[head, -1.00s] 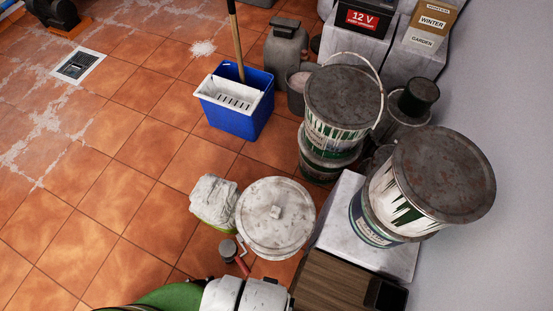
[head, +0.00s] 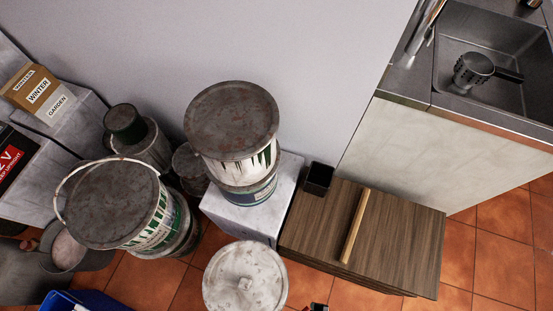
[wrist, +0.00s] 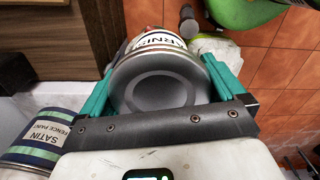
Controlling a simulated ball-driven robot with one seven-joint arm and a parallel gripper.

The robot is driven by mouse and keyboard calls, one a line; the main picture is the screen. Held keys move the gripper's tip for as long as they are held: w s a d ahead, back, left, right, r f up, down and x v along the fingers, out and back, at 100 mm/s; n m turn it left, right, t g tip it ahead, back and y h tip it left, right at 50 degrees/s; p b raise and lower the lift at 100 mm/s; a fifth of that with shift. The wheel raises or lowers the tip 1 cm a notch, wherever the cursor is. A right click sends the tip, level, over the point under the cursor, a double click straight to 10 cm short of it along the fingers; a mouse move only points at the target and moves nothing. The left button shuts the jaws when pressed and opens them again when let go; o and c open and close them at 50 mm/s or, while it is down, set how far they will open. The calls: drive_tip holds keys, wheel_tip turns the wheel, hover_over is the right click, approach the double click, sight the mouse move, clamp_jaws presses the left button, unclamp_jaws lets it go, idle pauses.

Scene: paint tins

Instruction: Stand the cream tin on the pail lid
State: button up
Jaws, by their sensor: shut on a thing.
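My gripper (wrist: 168,98) shows in the wrist view, its teal fingers shut on a tin (wrist: 166,90) with a grey round end and a cream-white label ending in "RNIS". I take it as the cream tin, though most of its side is hidden. In the head view, a pail with a wire handle and a dark, worn lid (head: 110,203) stands at left. Another dark lid (head: 232,118) tops a pail stacked on a white box (head: 225,214). I cannot tell which is the pail lid.
A wooden box (head: 410,240) bears a stick (head: 354,226) and a small black cup (head: 319,178). A counter with a steel sink (head: 500,50) is at right. Tiled floor (head: 500,240) shows at lower right.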

drive_tip(key=w+a+f, duration=0.2)
drive_tip(key=a+f, duration=0.1)
drive_tip(key=a, duration=0.1)
drive_tip(key=w+a+f+b, duration=0.1)
drive_tip(key=w+a+f, duration=0.1)
drive_tip(key=a+f, duration=0.1)
drive_tip(key=w+a+f+b, duration=0.1)
drive_tip(key=w+a+f, duration=0.2)
drive_tip(key=a, duration=0.1)
drive_tip(key=shift+a+f, duration=0.25)
drive_tip(key=shift+a, duration=0.1)
drive_tip(key=shift+w+a+f+b, duration=0.15)
drive_tip(key=shift+f+b, duration=0.25)
drive_tip(key=shift+f, duration=1.3)
drive_tip(key=shift+f, duration=0.1)
drive_tip(key=o, duration=1.1)
drive_tip(key=shift+f, duration=0.1)
wheel_tip(320, 180, up, 12)
drive_tip(key=p, duration=0.2)
